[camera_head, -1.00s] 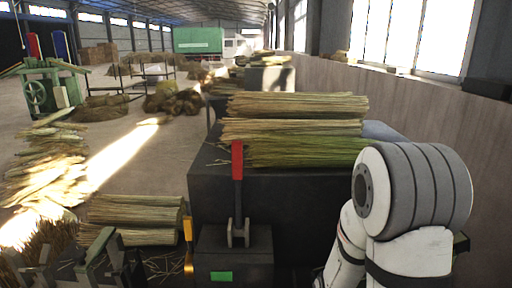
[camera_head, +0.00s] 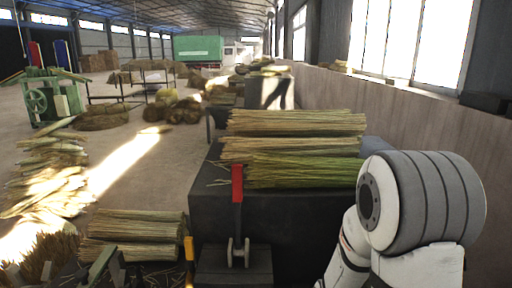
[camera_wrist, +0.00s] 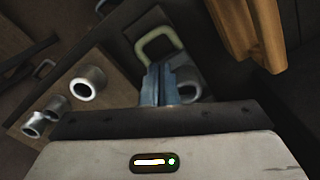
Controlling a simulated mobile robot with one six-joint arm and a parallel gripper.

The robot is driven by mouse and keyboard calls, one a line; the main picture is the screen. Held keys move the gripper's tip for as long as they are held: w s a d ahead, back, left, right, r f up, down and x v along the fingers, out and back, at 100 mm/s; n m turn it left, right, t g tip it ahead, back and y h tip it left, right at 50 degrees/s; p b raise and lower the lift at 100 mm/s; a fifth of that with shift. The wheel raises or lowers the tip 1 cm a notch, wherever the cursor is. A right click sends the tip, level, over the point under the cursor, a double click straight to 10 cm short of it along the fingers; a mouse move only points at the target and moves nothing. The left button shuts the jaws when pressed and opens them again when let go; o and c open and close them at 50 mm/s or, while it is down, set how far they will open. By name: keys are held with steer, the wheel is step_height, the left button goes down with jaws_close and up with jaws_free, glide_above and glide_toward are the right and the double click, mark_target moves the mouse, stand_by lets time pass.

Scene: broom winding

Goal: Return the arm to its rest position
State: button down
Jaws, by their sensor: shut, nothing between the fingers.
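My gripper (camera_wrist: 160,85) shows in the wrist view, with its grey fingers together and nothing between them. In that view it is above or near a brown board (camera_wrist: 30,110) with several metal rings or tube pieces, one of them a ring (camera_wrist: 87,83) left of the fingers. A pale looped handle (camera_wrist: 158,45) shows just beyond the fingertips; I cannot tell whether they touch. In the head view my arm is folded at the lower right and the gripper is hidden.
A dark bench (camera_head: 290,215) bears straw bundles (camera_head: 300,150). A red-handled lever (camera_head: 237,185) stands at its front. More straw bundles (camera_head: 135,225) lie at left, and a green machine (camera_head: 55,98) stands farther back. The wall (camera_head: 430,130) is close at right.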

steer(key=shift+r, duration=0.15)
steer(key=s+r+n+t, duration=0.1)
steer(key=s+r+n, duration=0.2)
steer(key=r, duration=0.8)
steer(key=s+r+n+t, duration=0.2)
steer(key=s+r+n, duration=0.1)
steer(key=r, duration=0.9)
steer(key=shift+s+a+r, duration=0.25)
steer(key=shift+s+a, duration=0.2)
steer(key=shift+s, duration=0.45)
